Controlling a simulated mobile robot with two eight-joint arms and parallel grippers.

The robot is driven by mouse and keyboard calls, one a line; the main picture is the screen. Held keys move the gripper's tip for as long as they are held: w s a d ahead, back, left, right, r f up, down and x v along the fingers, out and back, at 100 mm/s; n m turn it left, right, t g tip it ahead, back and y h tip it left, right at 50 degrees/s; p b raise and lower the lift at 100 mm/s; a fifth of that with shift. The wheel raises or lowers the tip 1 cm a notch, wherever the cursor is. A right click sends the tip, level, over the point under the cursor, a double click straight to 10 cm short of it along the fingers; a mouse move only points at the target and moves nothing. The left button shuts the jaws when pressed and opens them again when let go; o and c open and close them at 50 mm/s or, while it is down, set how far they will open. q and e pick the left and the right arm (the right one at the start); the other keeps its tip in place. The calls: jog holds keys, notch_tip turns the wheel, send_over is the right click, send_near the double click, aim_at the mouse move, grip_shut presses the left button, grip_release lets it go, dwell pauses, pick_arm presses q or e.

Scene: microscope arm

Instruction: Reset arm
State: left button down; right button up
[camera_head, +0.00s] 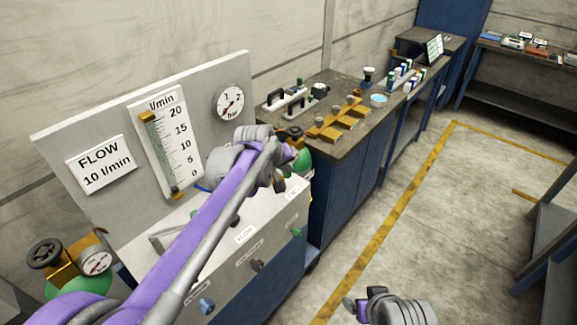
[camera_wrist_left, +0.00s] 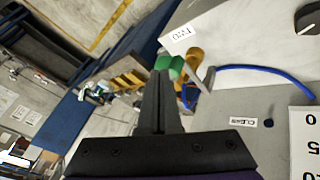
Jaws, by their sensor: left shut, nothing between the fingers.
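My left arm reaches across the front of the flow panel in the head view. Its gripper (camera_head: 285,152) is at the panel's right end, partly hidden by its own wrist. In the left wrist view its two dark fingers (camera_wrist_left: 160,85) are pressed together with nothing between them. A green part (camera_wrist_left: 175,68) and a brass part (camera_wrist_left: 194,58) show just beyond and right of the fingertips. I cannot tell whether the fingers touch the green part. My right arm's end (camera_head: 385,307) shows at the bottom of the head view; its fingers are not clear.
The flow panel (camera_head: 215,115) carries a scale (camera_head: 165,140) and a dial (camera_head: 229,102). Below is a light box with knobs (camera_head: 257,265). A dark bench (camera_head: 345,142) behind holds a brass stepped block (camera_head: 338,120) and small items. Floor (camera_head: 430,210) to the right is clear.

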pick_arm(q)
jog(key=s+a+f+m+y, duration=0.1)
jog(key=s+a, duration=0.5)
jog(key=s, duration=0.3)
jog(key=s+a+m+y, duration=0.1)
jog(key=s+a, duration=0.5)
jog(key=s, duration=0.2)
jog(key=s+a+f, duration=0.3)
jog(key=s+f, duration=0.1)
jog(key=s, duration=0.4)
jog(key=s+a+f+m+y, duration=0.1)
jog(key=s+a+f, duration=0.3)
jog(key=s, duration=0.3)
jog(key=shift+s+a+f+y, duration=0.2)
jog(key=shift+s+f+y, duration=0.15)
jog(key=shift+f, duration=0.2)
